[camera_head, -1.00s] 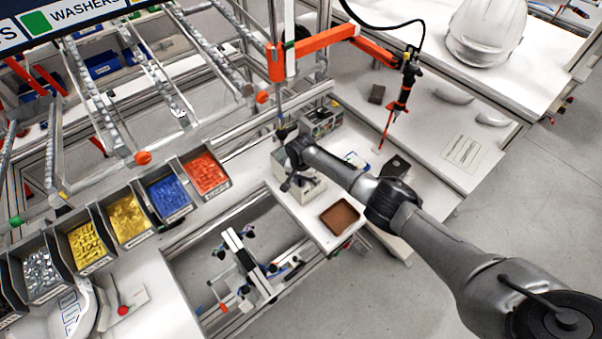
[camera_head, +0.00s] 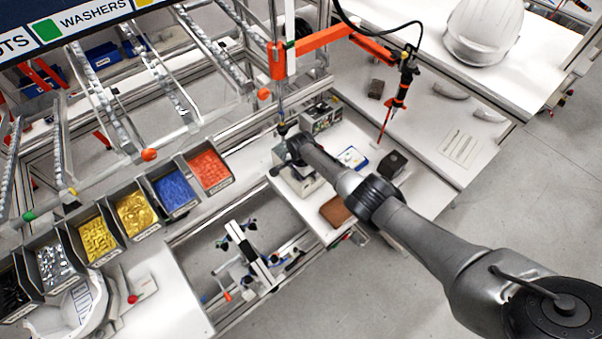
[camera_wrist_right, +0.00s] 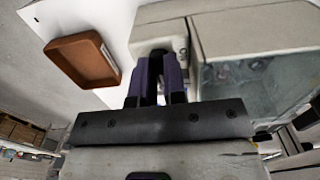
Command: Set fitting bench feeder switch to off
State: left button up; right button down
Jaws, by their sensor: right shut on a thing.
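The bench feeder (camera_head: 303,186) is a pale box on the white bench, partly hidden under my right wrist in the head view. In the right wrist view the feeder (camera_wrist_right: 250,30) fills the upper right, with a clear greenish panel below its pale top edge. My right gripper (camera_wrist_right: 161,60) has its dark purple fingers close together at the feeder's pale end face, shut on the switch there. The fingertips hide most of the switch, so its position cannot be read. My left gripper is not in view.
A brown tray (camera_head: 336,211) lies right beside the feeder; it also shows in the right wrist view (camera_wrist_right: 82,60). A grey device (camera_head: 321,116) stands behind the feeder. An orange arm (camera_head: 322,40) carries a hanging screwdriver (camera_head: 402,85). Colored part bins (camera_head: 174,190) line the left.

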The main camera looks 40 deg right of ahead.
jog(key=shift+r, duration=0.1)
dwell(0.3)
jog(key=c, duration=1.2)
grip_release()
jog(key=shift+r, duration=0.35)
notch_tip(320, 180, up, 5)
jog(key=shift+d+r+p, duration=0.1)
jog(key=shift+p, duration=1)
jog(key=shift+r, duration=3.95)
